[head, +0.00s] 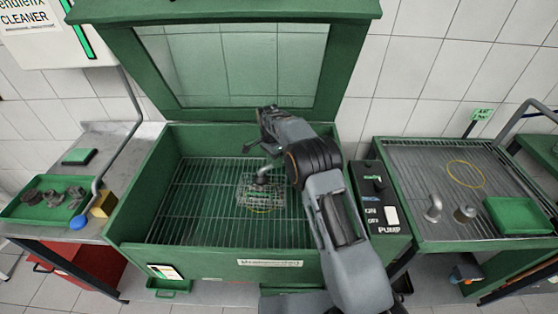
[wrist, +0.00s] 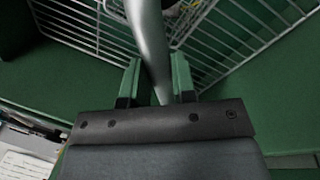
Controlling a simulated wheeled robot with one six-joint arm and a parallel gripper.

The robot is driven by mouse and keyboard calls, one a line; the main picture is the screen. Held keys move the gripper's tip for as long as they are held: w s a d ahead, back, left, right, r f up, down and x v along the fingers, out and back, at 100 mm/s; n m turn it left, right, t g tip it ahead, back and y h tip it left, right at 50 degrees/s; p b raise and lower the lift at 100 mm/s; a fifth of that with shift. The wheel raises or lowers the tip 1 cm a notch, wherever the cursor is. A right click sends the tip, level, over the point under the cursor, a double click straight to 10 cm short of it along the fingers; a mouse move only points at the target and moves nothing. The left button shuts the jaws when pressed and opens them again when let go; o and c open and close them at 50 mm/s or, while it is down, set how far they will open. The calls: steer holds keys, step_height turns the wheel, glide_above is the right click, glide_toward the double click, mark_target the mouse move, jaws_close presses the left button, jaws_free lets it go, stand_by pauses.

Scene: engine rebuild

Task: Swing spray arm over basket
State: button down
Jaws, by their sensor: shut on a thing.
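The green washer tank (head: 125,205) stands open with its windowed lid up. A bit of the basket (wrist: 185,15) shows beyond the tube. My arm hides the tank's right side and the tube's upper part.
A pump switch box (head: 380,200) stands right of the tank. At left, a tray of dark parts (head: 20,213), a yellow block (head: 104,204) and a blue-ended pipe (head: 80,222) sit close by.

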steer(key=shift+w+r, duration=0.1)
steer(key=shift+w, duration=0.05)
steer(key=c, duration=0.9)
jaws_free()
steer(key=v, duration=1.2)
steer(key=shift+p, duration=0.4)
